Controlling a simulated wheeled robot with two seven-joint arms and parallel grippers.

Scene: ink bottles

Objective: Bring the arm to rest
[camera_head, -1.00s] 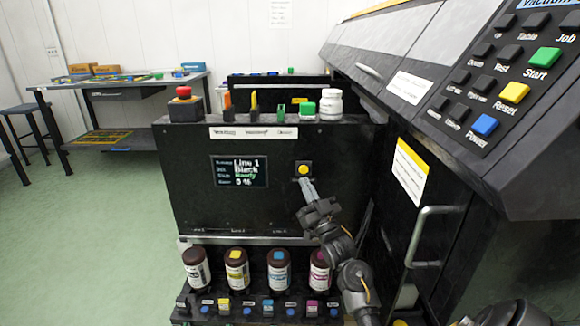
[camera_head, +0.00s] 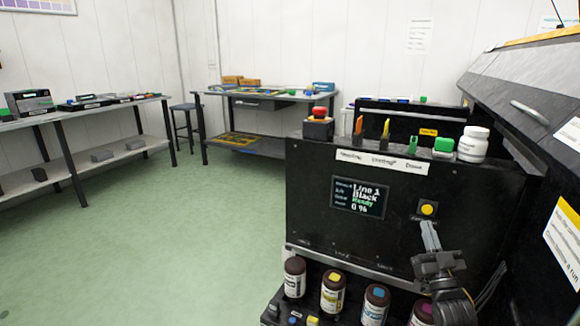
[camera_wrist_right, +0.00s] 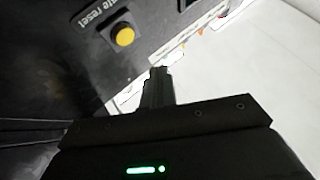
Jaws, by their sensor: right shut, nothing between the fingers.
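My right gripper (camera_head: 430,236) is in front of the black control panel (camera_head: 310,215), just below a round yellow button (camera_head: 427,209). Its fingers are shut with nothing between them. In the right wrist view the shut fingers (camera_wrist_right: 158,75) point up beside the yellow button (camera_wrist_right: 124,36), and a gap shows between them and the button. The panel's screen (camera_head: 359,198) reads Line 1, Black, Ready, 0 %. My left gripper is in no view.
Several brown ink bottles (camera_head: 333,292) stand on a shelf below the panel. A red button box (camera_head: 318,124) and a white bottle (camera_head: 473,144) sit on the panel's top. A large machine (camera_head: 540,120) stands at right. Green floor (camera_head: 190,240) is open at left.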

